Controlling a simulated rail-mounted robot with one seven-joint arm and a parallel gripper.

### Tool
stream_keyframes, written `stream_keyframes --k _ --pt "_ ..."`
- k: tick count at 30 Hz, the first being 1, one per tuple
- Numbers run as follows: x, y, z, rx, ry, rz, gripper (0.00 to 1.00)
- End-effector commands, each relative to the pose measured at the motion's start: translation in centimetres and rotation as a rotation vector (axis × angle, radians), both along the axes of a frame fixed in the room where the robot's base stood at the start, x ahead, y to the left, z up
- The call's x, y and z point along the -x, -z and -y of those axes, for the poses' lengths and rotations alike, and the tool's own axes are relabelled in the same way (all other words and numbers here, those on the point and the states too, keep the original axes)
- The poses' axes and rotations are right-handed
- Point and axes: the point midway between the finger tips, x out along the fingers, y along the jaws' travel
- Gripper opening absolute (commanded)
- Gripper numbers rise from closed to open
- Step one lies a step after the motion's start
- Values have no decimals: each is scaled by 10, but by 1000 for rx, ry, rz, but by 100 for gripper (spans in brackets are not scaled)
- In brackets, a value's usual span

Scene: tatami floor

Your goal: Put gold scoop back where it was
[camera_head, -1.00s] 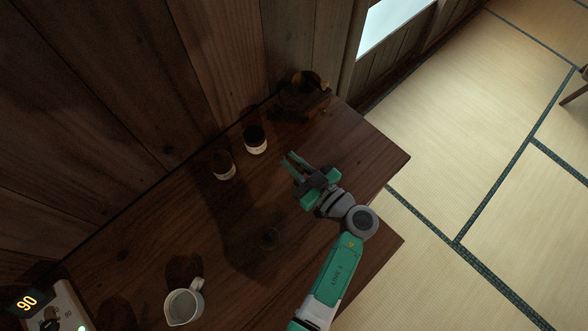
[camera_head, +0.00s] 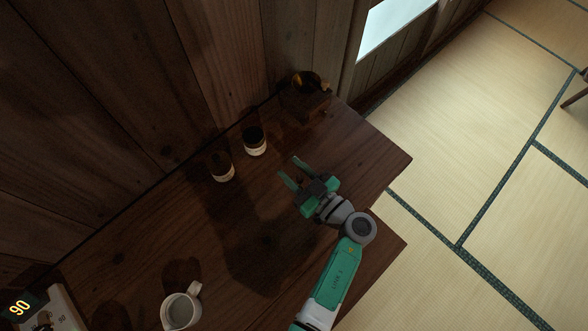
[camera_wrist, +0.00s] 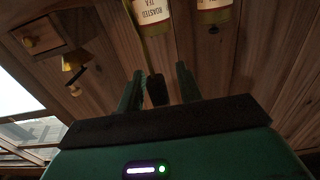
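I cannot pick out the gold scoop with certainty. My gripper (camera_head: 290,167) is above the dark wooden table, its two green fingers spread apart. In the wrist view the fingers (camera_wrist: 160,75) are also apart. A dark, stubby shape (camera_wrist: 157,90) shows between them, and I cannot tell what it is or whether it is touched. A gold, cone-like piece (camera_wrist: 75,62) shows by a small wooden box with a knob (camera_wrist: 40,36). In the head view this box (camera_head: 304,100) stands at the table's back right corner with a gold glint on top.
Two jars with dark tops and pale labels, a left one (camera_head: 223,172) and a right one (camera_head: 254,147), stand near the wall. The table's right end is clear.

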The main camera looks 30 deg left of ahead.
Motion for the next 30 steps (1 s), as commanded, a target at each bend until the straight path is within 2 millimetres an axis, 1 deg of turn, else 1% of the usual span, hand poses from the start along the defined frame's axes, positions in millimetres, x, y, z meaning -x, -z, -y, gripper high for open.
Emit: stream_keyframes --k 4,5,8,12,15,19,21,24,30 --pt "0 -5 1 0 1 0 36" --pt "1 -5 5 0 2 -1 36" --pt "9 -6 26 0 4 -1 36" --pt "21 -6 62 0 6 -1 36" --pt "29 -5 83 -1 4 -2 36" --pt "37 -4 103 0 3 -1 36" --pt "40 -4 109 0 1 0 36" --pt "41 -3 113 0 0 0 36" --pt "41 -3 113 0 0 0 36"
